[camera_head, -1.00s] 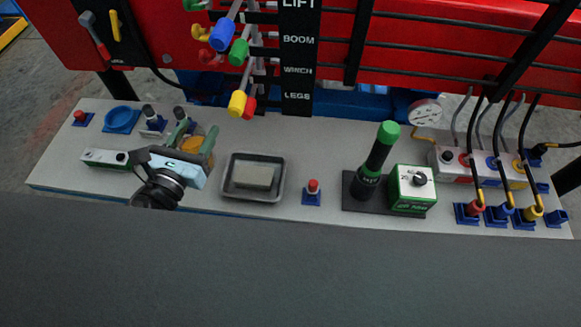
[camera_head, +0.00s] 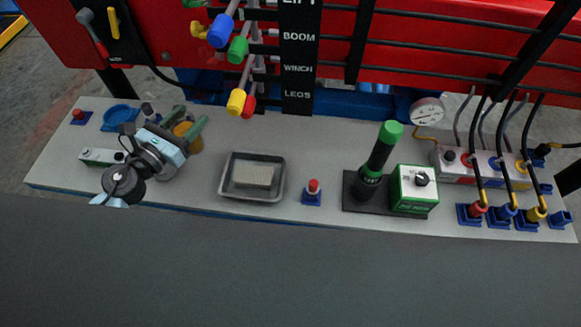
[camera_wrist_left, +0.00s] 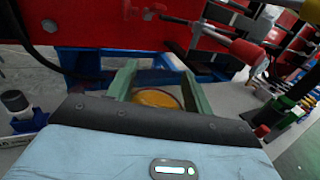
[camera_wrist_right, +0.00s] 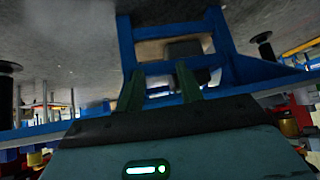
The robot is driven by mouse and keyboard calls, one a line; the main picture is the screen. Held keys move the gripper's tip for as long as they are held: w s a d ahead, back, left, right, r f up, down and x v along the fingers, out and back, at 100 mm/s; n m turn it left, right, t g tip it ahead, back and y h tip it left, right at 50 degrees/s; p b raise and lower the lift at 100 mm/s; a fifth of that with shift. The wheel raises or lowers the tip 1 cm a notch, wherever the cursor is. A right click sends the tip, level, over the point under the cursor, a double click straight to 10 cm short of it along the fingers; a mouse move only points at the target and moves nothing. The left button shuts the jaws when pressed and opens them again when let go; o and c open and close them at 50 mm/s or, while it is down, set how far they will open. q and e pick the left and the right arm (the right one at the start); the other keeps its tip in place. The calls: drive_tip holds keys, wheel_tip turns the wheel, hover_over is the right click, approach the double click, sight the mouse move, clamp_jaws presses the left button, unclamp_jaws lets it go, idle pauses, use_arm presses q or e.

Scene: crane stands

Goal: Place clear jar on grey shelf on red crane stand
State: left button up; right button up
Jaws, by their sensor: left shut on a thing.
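The clear jar (camera_head: 187,136), with orange-yellow showing in it, is between the green fingers of my left gripper (camera_head: 186,120), over the left part of the grey shelf (camera_head: 330,138). My left gripper is shut on the jar. I cannot tell whether the jar's base touches the shelf. The red crane stand (camera_head: 455,77) rises behind the shelf. My right gripper (camera_wrist_right: 160,75) shows only in its wrist view, with its fingers apart and nothing between them.
A blue round holder (camera_head: 120,117) and a red button (camera_head: 78,114) are left of my left gripper. A grey tray with a block (camera_head: 254,175) is to its right. Colored lever knobs (camera_head: 237,49) hang behind. The right wrist view shows a blue frame (camera_wrist_right: 127,45) close by.

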idle(0.3)
